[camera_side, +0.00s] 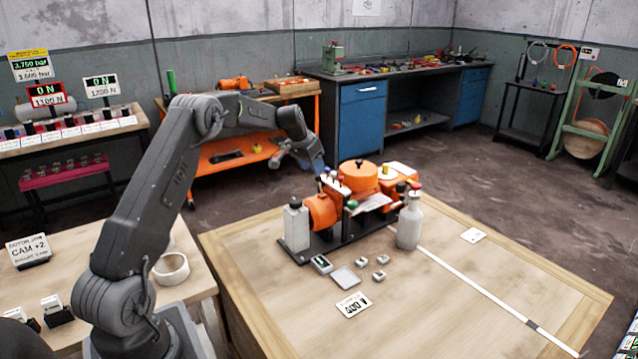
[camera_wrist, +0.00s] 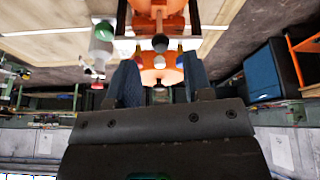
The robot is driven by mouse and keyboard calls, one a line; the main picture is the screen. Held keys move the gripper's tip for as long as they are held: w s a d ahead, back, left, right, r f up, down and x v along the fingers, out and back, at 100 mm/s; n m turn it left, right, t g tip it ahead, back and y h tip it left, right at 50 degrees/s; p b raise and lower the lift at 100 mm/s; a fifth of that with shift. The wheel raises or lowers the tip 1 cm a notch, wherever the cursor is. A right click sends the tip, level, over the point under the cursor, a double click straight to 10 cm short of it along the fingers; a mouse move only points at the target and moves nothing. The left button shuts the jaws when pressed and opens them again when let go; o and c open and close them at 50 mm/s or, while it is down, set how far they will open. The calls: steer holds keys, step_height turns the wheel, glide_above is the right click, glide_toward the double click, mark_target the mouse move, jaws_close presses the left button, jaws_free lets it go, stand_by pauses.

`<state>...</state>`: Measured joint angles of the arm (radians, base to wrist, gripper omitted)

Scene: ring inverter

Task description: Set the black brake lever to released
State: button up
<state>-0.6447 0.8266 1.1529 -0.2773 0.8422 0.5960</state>
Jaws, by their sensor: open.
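The orange ring-inverter machine (camera_side: 322,212) stands on a dark base plate on the wooden table. My gripper (camera_side: 322,172) is at its back left, above the small knobs on top. In the wrist view my gripper (camera_wrist: 160,80) is open, its two blue-grey fingers apart. A black ball knob (camera_wrist: 160,43) on a dark stem shows beyond the gap between them, with a white ball knob (camera_wrist: 159,62) below it in the picture. I cannot tell for sure that this black knob is the brake lever, nor its setting. No contact between fingers and knobs is visible.
A grey-white bottle (camera_side: 410,222) with a red cap stands at the machine's right front. A pale box-shaped post (camera_side: 296,226) stands at its left. Small blocks (camera_side: 380,268) and a number card (camera_side: 353,304) lie in front. The table's right part is mostly clear.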

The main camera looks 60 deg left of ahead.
mark_target(319, 181)
steer(key=x, duration=0.7)
steer(key=shift+w+f, duration=0.15)
steer(key=shift+f, duration=0.1)
steer(key=shift+c, duration=0.2)
jaws_close()
